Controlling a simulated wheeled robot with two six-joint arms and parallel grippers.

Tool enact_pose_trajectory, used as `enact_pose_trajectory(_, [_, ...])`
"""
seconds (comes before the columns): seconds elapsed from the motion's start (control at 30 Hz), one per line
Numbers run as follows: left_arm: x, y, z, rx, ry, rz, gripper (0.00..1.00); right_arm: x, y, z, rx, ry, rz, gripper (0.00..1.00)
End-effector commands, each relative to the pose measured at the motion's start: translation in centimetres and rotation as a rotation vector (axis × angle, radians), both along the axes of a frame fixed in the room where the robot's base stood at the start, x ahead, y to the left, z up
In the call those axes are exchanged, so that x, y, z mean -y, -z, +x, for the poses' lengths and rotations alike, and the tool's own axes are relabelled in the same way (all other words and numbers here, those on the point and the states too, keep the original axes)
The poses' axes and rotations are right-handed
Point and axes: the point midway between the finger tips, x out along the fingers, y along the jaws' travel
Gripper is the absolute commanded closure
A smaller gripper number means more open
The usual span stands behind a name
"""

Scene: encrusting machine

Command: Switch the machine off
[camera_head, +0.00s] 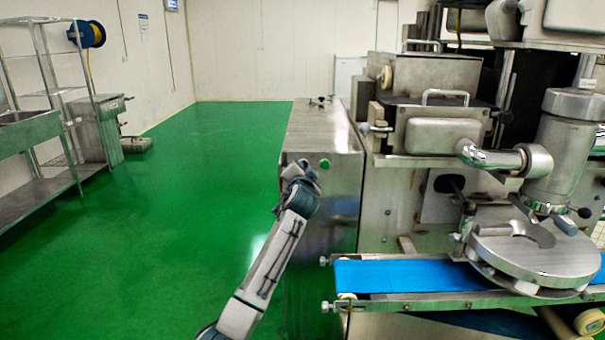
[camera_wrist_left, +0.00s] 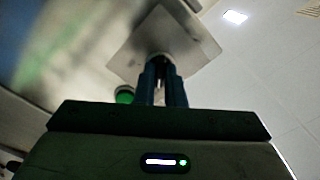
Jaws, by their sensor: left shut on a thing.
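The encrusting machine stands on the right; its steel cabinet (camera_head: 335,205) has a round green button (camera_head: 324,163) on its front. My left gripper (camera_head: 303,165) is at the upper left of that front, just left of the button; its fingertips are hard to make out there. In the left wrist view the fingers (camera_wrist_left: 163,75) are shut on a small switch knob (camera_wrist_left: 160,58) in front of a square grey plate (camera_wrist_left: 165,35). The green button (camera_wrist_left: 125,94) shows beside the fingers. The knob is mostly hidden by the fingers, so its turn position cannot be read. My right gripper is not in view.
A blue conveyor belt (camera_head: 400,276) runs along the machine's front, under a round steel head (camera_head: 535,245). A steel shelf rack (camera_head: 40,195) stands at the far left. The green floor (camera_head: 190,220) between is clear.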

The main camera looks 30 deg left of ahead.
Motion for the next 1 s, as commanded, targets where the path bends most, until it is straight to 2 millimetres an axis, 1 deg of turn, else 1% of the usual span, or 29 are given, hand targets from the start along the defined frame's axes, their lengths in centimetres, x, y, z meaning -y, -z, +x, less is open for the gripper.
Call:
enact_pose_trajectory(0.13, [0.0,0.21,0.0,0.005,0.0,-0.016,1.0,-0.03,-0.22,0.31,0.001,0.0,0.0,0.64])
enact_pose_trajectory(0.5, [0.02,0.2,0.01,0.006,0.0,-0.018,1.0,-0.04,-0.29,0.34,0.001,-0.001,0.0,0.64])
enact_pose_trajectory(0.53, [0.02,0.2,0.01,0.006,0.0,-0.018,0.87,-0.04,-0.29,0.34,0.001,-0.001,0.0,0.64])
enact_pose_trajectory(0.6, [0.02,0.19,0.01,0.007,0.0,-0.018,0.73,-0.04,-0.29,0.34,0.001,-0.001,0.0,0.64])
enact_pose_trajectory(0.63, [0.02,0.17,0.01,0.007,0.0,-0.018,0.69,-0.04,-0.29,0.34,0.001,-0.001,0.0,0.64])
enact_pose_trajectory(0.9, [0.03,0.08,-0.03,0.008,0.0,-0.016,0.69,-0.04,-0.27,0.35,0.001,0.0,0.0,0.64])
enact_pose_trajectory(1.0, [0.29,0.12,-0.41,0.009,0.001,-0.016,0.69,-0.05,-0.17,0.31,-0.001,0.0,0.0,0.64])
